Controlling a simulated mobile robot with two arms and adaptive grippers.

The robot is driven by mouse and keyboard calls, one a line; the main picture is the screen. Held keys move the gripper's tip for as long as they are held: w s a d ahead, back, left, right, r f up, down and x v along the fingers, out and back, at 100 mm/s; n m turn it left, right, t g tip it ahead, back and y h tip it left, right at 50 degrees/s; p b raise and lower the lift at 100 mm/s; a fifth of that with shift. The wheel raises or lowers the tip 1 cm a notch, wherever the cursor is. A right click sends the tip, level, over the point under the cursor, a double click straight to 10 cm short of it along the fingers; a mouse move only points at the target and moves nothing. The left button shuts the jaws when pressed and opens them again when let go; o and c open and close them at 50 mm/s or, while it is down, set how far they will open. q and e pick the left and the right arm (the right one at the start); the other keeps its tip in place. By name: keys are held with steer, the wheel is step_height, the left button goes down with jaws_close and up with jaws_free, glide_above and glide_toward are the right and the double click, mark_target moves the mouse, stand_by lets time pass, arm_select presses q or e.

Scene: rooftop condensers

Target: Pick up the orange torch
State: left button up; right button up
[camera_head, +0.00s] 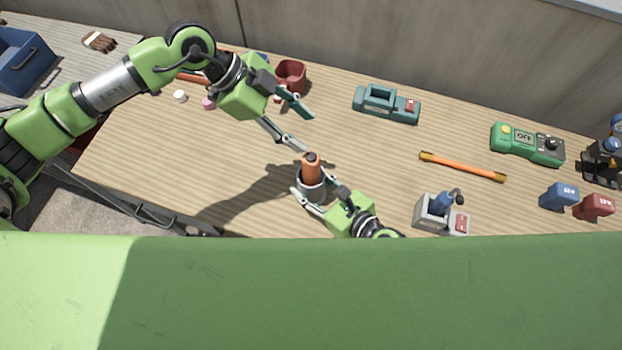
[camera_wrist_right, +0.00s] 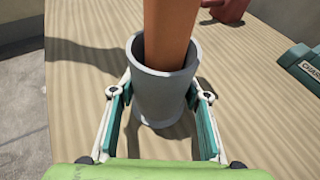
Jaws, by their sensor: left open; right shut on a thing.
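The orange torch (camera_head: 311,164) looks like a brownish-orange cylinder standing upright in a grey cup-shaped holder (camera_head: 312,188) on the wooden table. In the right wrist view, the torch (camera_wrist_right: 168,32) rises out of the holder (camera_wrist_right: 160,95) and its upper end is cut off. My right gripper (camera_head: 312,192) is shut on the holder, one finger on each side. My left gripper (camera_head: 307,131) is open and empty, just above and behind the torch in the head view, apart from it. The torch's lower part is hidden inside the holder.
An orange rod with yellow ends (camera_head: 462,167) lies to the right. A teal charger-like box (camera_head: 386,104), a red cup (camera_head: 290,74), a grey stand with a blue tool (camera_head: 440,212) and a green meter (camera_head: 527,145) stand around. The table between the holder and rod is clear.

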arm_select(q)
steer(key=w+d+f+n+t+h, duration=0.1)
steer(key=w+d+n+t+h, duration=0.1)
steer(key=d+n+t+h, duration=0.4)
steer(key=s+a+n+t+y, duration=0.2)
steer(key=a+n+t, duration=0.2)
steer(key=a+t, duration=0.2)
steer(key=s+a+n+t+y, duration=0.2)
steer(key=a+n+t+y, duration=0.1)
steer(key=a+n+t, duration=0.25)
glide_toward(308, 167)
steer(key=shift+g+y, duration=0.3)
steer(key=shift+g, duration=0.15)
steer(key=x, duration=1.1)
steer(key=shift+w+d+r, duration=0.15)
steer(key=shift+w+r, duration=0.1)
steer(key=shift+r, duration=0.1)
